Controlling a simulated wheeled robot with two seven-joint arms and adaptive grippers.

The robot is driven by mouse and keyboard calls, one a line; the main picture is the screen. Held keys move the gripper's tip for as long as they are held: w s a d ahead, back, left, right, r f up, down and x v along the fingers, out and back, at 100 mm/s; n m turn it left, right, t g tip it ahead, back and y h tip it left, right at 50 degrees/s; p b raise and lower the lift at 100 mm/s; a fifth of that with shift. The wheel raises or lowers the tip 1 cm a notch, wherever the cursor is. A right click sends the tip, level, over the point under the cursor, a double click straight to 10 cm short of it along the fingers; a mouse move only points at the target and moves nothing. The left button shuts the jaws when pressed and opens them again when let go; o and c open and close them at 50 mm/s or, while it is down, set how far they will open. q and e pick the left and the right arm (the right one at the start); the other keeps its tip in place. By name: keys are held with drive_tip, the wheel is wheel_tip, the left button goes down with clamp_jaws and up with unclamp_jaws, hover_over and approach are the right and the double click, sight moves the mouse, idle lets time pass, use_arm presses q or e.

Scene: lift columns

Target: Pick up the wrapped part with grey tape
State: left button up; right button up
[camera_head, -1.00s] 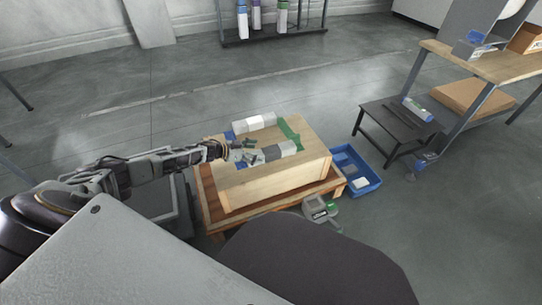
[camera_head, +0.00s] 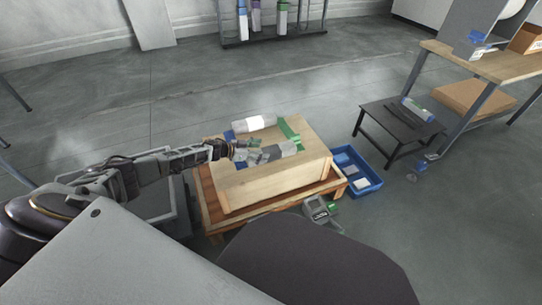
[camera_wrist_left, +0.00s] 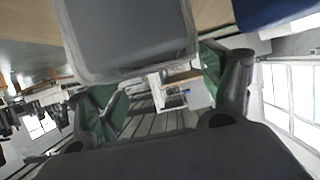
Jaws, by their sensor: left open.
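Two wrapped parts lie on the wooden box. The nearer one (camera_head: 279,151) shows a grey band and a paler end. The farther one (camera_head: 254,123) is whitish grey. My left gripper (camera_head: 249,151) is open at the left end of the nearer part, which it partly hides. In the left wrist view a broad grey wrapped surface (camera_wrist_left: 130,40) with a clear, film-like edge fills the top middle. The open fingers with green pads (camera_wrist_left: 158,100) stand to either side below it. Whether they touch it I cannot tell. My right gripper is out of view.
The wooden box (camera_head: 270,182) has blue tape at left and green tape (camera_head: 289,130) at right. A blue bin (camera_head: 357,172) stands to its right, a grey device (camera_head: 319,211) in front. A black low table (camera_head: 398,128) and a shelf bench (camera_head: 490,65) are farther right.

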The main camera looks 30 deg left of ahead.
sight(271, 153)
use_arm(q)
drive_tip(key=shift+b+x, duration=0.75)
drive_tip(key=shift+x, duration=0.7)
drive_tip(key=shift+c, duration=0.3)
drive_tip(key=c, duration=1.5)
